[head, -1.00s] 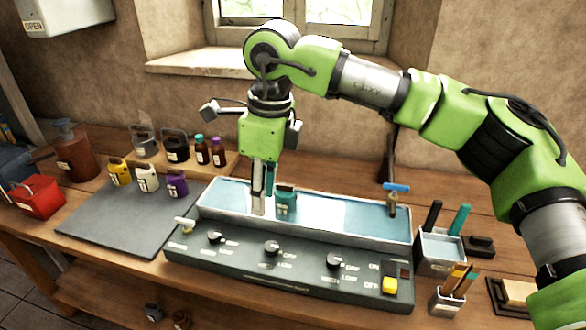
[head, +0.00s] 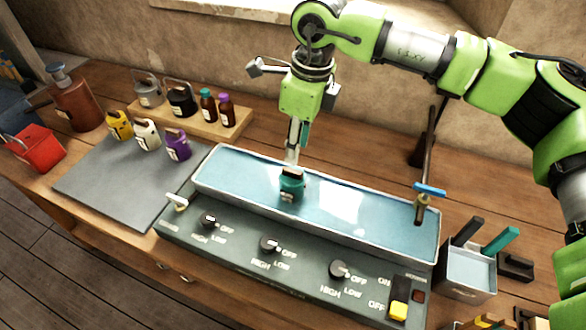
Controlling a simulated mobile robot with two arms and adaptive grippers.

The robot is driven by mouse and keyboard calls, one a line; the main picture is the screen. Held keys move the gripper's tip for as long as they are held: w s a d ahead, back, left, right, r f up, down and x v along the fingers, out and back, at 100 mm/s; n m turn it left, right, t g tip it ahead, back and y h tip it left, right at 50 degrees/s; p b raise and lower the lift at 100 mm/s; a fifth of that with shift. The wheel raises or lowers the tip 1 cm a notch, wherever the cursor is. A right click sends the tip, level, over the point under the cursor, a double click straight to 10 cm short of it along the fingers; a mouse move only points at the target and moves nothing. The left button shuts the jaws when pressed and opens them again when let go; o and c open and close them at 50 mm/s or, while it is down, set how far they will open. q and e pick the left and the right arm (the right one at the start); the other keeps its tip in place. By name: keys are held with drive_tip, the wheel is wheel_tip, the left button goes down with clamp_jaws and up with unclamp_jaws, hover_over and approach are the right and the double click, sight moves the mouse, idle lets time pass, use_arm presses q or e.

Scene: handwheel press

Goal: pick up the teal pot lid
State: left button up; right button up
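A small teal pot (head: 291,187) with a pale label stands in the long blue-lined trough (head: 240,160), left of its middle. Its top looks dark and teal; I cannot tell whether a separate lid sits on it. My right gripper (head: 297,150) points down just above and behind the pot, over the trough's back rim. A narrow upright teal piece shows beside its grey finger. I cannot tell whether this is the lid held edge-on or part of the gripper. The finger gap is not clear. My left gripper is out of view.
Yellow, white and purple pots (head: 178,146) stand at the grey mat's (head: 110,185) back edge. Bottles and jars stand on a wooden board (head: 245,110) behind. A knob panel (head: 230,232) fronts the trough. A blue-handled tap (head: 428,190) and a tool holder (head: 468,270) are at right.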

sight(292, 170)
wheel_tip(292, 170, down, 2)
drive_tip(key=shift+w+a+f, duration=0.1)
drive_tip(key=shift+f, duration=0.2)
drive_tip(key=shift+f+p, duration=0.2)
drive_tip(key=shift+p, duration=0.3)
drive_tip(key=f+p, duration=0.1)
drive_tip(key=f, duration=0.1)
drive_tip(key=f+p, duration=0.1)
drive_tip(key=f, duration=0.1)
drive_tip(key=shift+w+a+p, duration=0.15)
drive_tip(key=shift+a+p, duration=0.15)
drive_tip(key=shift+p, duration=0.05)
drive_tip(key=shift+w+f, duration=0.1)
drive_tip(key=shift+f, duration=0.3)
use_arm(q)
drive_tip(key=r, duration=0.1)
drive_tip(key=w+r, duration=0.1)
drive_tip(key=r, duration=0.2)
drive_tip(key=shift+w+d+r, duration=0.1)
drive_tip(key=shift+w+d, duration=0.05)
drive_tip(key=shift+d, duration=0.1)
use_arm(e)
clamp_jaws()
